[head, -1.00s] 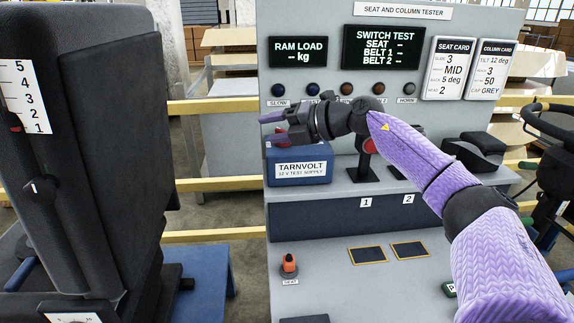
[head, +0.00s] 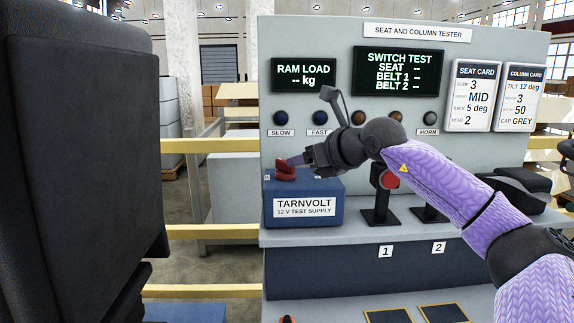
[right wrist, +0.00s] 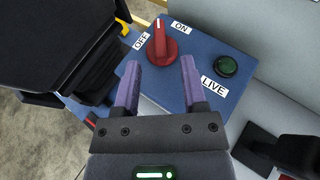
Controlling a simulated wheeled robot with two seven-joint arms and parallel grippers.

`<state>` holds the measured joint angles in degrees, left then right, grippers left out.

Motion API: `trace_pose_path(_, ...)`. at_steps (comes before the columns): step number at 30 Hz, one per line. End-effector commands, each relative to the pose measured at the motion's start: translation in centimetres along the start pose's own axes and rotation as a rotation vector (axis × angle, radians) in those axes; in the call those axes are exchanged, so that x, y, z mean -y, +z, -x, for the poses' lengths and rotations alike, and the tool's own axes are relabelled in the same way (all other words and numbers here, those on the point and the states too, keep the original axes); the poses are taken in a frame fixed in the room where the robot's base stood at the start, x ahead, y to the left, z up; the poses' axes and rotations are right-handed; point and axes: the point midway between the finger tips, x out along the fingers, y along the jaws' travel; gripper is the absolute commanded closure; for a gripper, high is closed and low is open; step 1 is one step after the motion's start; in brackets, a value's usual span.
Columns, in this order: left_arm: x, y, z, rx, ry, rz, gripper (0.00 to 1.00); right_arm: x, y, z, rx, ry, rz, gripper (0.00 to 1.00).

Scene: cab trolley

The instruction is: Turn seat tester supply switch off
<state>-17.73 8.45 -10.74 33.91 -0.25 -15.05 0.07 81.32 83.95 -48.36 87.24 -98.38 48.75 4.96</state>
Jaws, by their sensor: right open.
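The seat tester supply is a blue box marked TARNVOLT 12 V TEST SUPPLY (head: 334,188) on the tester's shelf. Its red rotary switch (head: 285,172) is on top, at the left. In the right wrist view the red switch (right wrist: 160,44) stands between the OFF label (right wrist: 141,41) and the ON label (right wrist: 181,27); its handle points up the picture. A dark green lamp (right wrist: 226,66) sits beside the LIVE label. My right gripper (head: 296,160) is open, fingers apart (right wrist: 161,64), just short of the switch with nothing between them. My left gripper is out of view.
The dark seat (head: 80,150) fills the left side, close by. Behind the supply is the tester panel (head: 300,40) with displays and coloured lamps. A red-buttoned stalk (head: 381,205) stands right of the box, under my right arm. Yellow rails (head: 205,232) run at the left.

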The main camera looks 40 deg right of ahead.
Motion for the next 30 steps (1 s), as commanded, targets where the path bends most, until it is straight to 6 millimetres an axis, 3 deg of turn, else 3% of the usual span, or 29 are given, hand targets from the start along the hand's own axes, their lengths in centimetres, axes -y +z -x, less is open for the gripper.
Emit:
trace_pose_path(3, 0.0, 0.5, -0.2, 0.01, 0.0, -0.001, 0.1, -0.1, 0.0, -2.7, 0.001, 0.003, -0.003, 0.46)
trace_pose_path(7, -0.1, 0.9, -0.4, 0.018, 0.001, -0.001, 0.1, -0.1, -0.1, -4.5, 0.0, 0.002, -0.003, 0.46)
trace_pose_path(18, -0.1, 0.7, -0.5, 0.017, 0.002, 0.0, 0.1, 0.0, 0.0, -5.5, -0.001, 0.0, -0.002, 0.46)
trace_pose_path(19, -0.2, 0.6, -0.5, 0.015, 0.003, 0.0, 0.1, 0.0, 0.0, -5.5, -0.001, 0.0, -0.002, 0.48)
trace_pose_path(26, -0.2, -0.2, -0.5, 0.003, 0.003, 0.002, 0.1, 0.0, -0.1, -5.4, -0.001, 0.001, -0.002, 0.96)
trace_pose_path(30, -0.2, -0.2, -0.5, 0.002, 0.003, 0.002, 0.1, 0.0, -0.1, -5.4, -0.001, 0.001, -0.002, 1.0)
